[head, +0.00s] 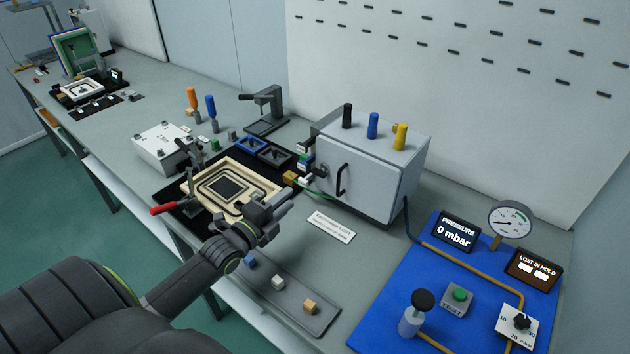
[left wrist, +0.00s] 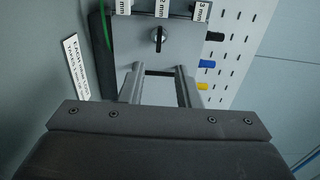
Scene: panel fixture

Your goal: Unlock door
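The grey box (head: 365,172) stands on the bench with a closed-looking front door and a black bar handle (head: 342,178). In the left wrist view a black turn knob (left wrist: 158,40) sits on a grey face (left wrist: 185,48) of it, upright in that picture, below labels reading in mm. My left gripper (head: 280,204) is in front of the box's left side, over the bench, apart from it. In the left wrist view my left gripper (left wrist: 160,72) has its two fingers apart with nothing between them, short of the knob. My right gripper is out of view.
A cream frame fixture (head: 232,184) with a red-handled clamp lies left of the box. A tray (head: 300,318) with small blocks lies in front. A blue pressure panel (head: 405,280) stands at right. Black, blue and yellow pegs (head: 373,126) top the box. A green cable runs near its left side.

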